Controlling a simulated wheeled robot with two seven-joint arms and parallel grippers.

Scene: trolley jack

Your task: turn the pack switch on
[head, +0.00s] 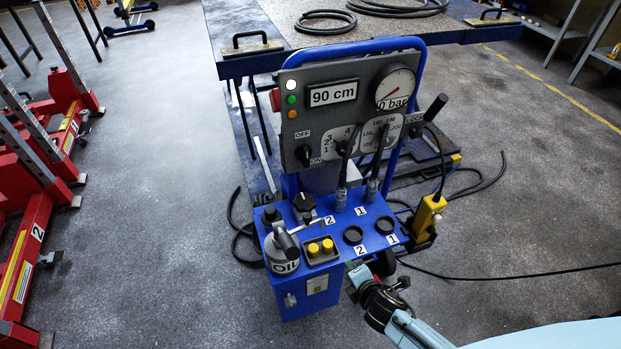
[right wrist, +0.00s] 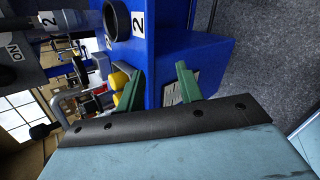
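A grey panel (head: 345,110) stands on a blue power unit. A black rotary knob (head: 304,154) is at its lower left, between the marks OFF above and ON below; its exact setting is hard to read. My right gripper (head: 353,279) is low at the right front of the blue box (head: 300,290), well below the knob. In the right wrist view its two green fingers (right wrist: 160,86) are apart, with nothing between them but the box behind. The ON mark (right wrist: 12,52) shows at that view's left edge. My left gripper is not in view.
Two levers (head: 380,150) rise in front of the panel. An oil can (head: 283,250), yellow caps (head: 320,247) and black rings (head: 353,235) crowd the box top. A yellow pendant (head: 428,213) hangs at right. Red stands (head: 30,220) are far left. The floor left of the unit is free.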

